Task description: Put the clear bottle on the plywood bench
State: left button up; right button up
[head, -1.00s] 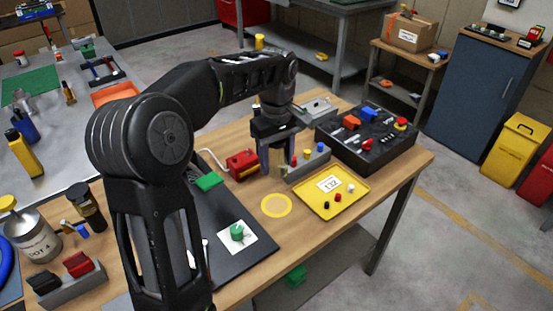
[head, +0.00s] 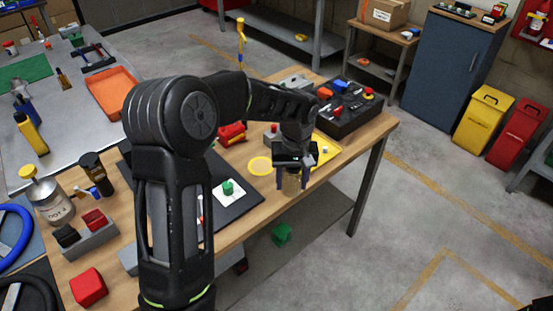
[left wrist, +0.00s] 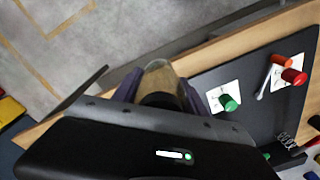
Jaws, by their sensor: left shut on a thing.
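My left gripper (head: 291,178) is shut on the clear bottle (head: 292,184), which looks see-through and yellowish between the fingers. The left wrist view shows the bottle (left wrist: 160,76) with its dark cap towards the palm, between the fingers of the gripper (left wrist: 158,82). The bottle is by the front edge of the wood-topped bench (head: 233,235), with floor and bench edge behind it. Whether its base touches anything is hidden. Another wood-topped bench (head: 376,34) stands at the back; I cannot tell which is the plywood one. My right gripper is not in view.
A yellow tray (head: 328,150), a yellow ring (head: 260,166), a red object (head: 231,133) and a black control box (head: 352,112) lie near the gripper. A black mat (head: 244,203) is to the left. A grey metal table (head: 70,133) stands further left.

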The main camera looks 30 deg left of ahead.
pick_arm(q)
jog(key=s+d+f+m+b, duration=0.1)
jog(key=d+f+m+b, duration=0.2)
jog(key=f, duration=0.7)
jog(key=s+d+f+m+b, duration=0.1)
jog(key=d+f+m+b, duration=0.3)
jog(key=f, duration=0.7)
jog(key=d+b, duration=0.2)
jog(key=d, duration=0.1)
jog(key=shift+s+f+b, duration=0.3)
jog(key=shift+s, duration=0.05)
